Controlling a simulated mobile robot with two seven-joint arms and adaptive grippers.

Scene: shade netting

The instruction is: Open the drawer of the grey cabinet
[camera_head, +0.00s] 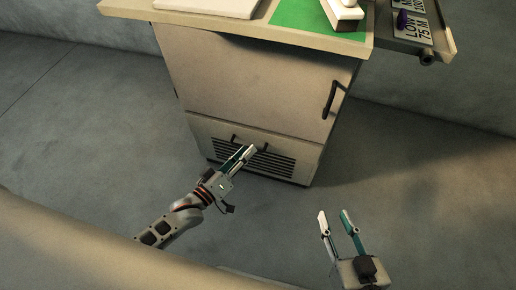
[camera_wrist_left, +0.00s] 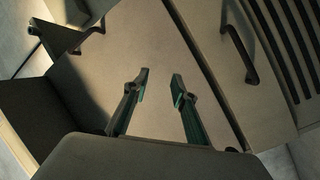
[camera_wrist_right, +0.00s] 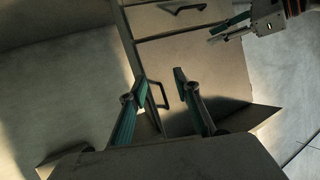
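The grey cabinet (camera_head: 250,85) stands ahead, with a large door above and a low slotted drawer (camera_head: 300,165) below. The dark drawer handle (camera_head: 234,138) is partly hidden behind my left gripper (camera_head: 246,152) in the head view. In the left wrist view the drawer handle (camera_wrist_left: 238,48) lies to the right of the open, empty left fingers (camera_wrist_left: 160,80), beside the dark slots. The drawer handle also shows at the top of the right wrist view (camera_wrist_right: 183,8). My right gripper (camera_head: 334,218) is open and empty, low and right of the cabinet.
The door has its own dark handle (camera_head: 333,99) at its right edge. The cabinet top (camera_head: 340,45) carries a green mat (camera_head: 300,16) and a white object (camera_head: 343,12). A dark side shelf (camera_head: 440,42) with signs juts out at the right. The floor (camera_head: 420,180) right of the cabinet is clear.

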